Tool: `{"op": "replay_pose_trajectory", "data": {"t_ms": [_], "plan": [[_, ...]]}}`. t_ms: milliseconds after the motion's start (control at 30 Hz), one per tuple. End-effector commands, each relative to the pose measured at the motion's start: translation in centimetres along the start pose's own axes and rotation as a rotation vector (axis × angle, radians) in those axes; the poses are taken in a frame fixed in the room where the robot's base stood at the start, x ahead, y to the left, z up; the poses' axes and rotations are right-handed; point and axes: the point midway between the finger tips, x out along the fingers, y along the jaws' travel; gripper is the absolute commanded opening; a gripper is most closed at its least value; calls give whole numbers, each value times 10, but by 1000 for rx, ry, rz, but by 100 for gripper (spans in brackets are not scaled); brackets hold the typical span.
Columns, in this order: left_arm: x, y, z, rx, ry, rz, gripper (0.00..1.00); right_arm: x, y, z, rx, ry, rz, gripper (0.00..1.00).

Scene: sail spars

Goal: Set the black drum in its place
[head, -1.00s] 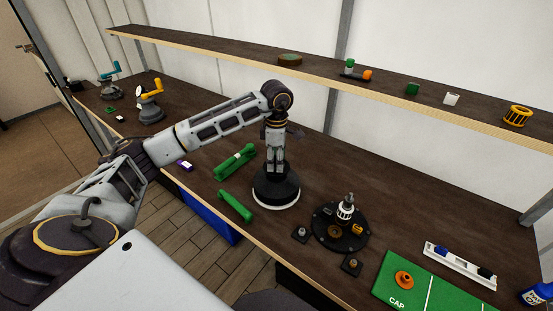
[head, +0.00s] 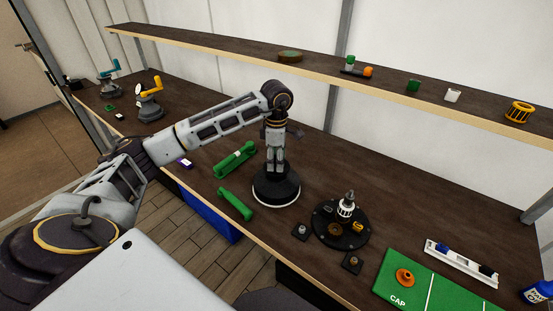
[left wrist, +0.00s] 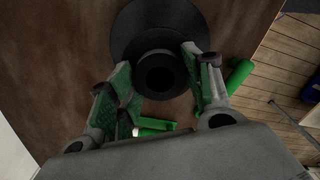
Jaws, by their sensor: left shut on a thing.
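The black drum (head: 276,191) stands upright at the middle of the bench, with a wide flange and a narrower neck. My left gripper (head: 275,168) points straight down and is shut on its neck. In the left wrist view the drum (left wrist: 132,32) lies between the fingers (left wrist: 160,72). Whether its underside touches the bench is hard to tell. To its right is a round black base (head: 326,232) with an upright shaft and white gear (head: 346,207) and a small yellow part (head: 358,227). My right gripper is out of view.
Two green bars (head: 235,159) (head: 236,204) lie left of the drum. Two small dark blocks (head: 300,232) (head: 351,263) sit near the base. A green mat (head: 445,292) with an orange cap and a white tray (head: 455,260) lie right. A shelf (head: 215,49) runs above behind.

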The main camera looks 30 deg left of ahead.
Motion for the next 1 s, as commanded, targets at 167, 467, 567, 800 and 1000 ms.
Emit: {"op": "replay_pose_trajectory", "data": {"t_ms": [167, 467, 567, 800, 1000], "plan": [[-3, 1, 0, 0, -3, 4, 54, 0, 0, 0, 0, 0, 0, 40], [-1, 0, 0, 0, -1, 1, 75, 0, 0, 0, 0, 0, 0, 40], [0, 0, 0, 0, -1, 0, 75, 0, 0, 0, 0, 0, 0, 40], [-2, 0, 0, 0, 1, -2, 75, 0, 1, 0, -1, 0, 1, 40], [-18, 0, 0, 0, 0, 0, 75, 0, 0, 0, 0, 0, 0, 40]]}}
